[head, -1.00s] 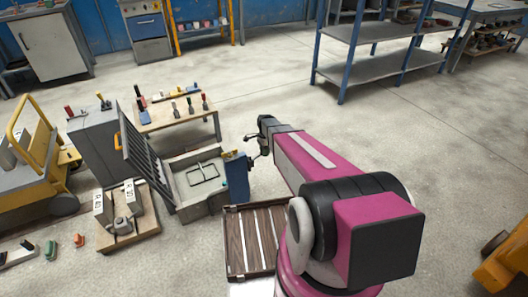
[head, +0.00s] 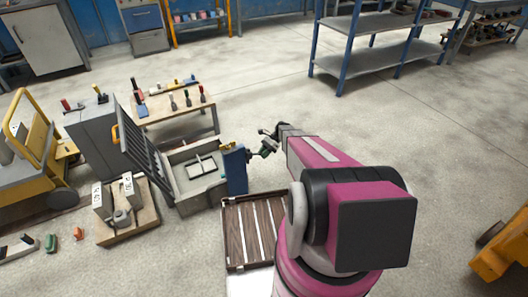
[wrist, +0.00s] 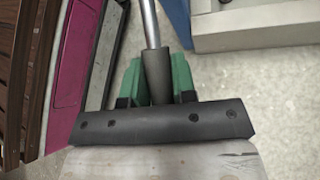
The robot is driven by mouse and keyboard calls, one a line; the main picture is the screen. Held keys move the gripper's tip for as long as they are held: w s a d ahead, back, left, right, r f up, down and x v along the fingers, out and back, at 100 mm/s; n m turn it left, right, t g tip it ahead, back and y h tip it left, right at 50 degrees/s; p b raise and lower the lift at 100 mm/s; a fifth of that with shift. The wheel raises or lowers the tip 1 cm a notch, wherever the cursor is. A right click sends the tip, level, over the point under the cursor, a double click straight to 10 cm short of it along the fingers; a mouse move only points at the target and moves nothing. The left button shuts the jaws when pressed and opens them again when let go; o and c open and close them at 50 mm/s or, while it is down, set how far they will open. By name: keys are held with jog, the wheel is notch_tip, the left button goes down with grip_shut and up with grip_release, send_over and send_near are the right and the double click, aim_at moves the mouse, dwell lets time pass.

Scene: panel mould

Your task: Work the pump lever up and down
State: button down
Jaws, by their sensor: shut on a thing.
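The pump is a blue upright box (head: 235,172) at the right end of the grey mould (head: 190,190) in the head view. Its lever has a metal rod (wrist: 149,24) and a dark grip (wrist: 157,72), clear in the wrist view. My gripper (wrist: 157,86) has green fingers on both sides of the grip and is shut on it. In the head view my gripper (head: 267,146) is just right of the pump's top, and the lever there is small and partly hidden.
A wooden table (head: 172,111) with several tools stands behind the mould. A yellow cart (head: 30,185) is at the left.

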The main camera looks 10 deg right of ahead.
jog(key=shift+a+f+g+y, duration=0.25)
jog(key=shift+f+g+y, duration=0.05)
jog(key=shift+f+y, duration=0.3)
jog(key=shift+s, duration=0.1)
jog(key=c, duration=0.9)
grip_release()
jog(key=v, duration=1)
jog(key=shift+w+d+r, duration=0.15)
jog(key=shift+w+d, duration=0.05)
jog(key=shift+d, duration=0.1)
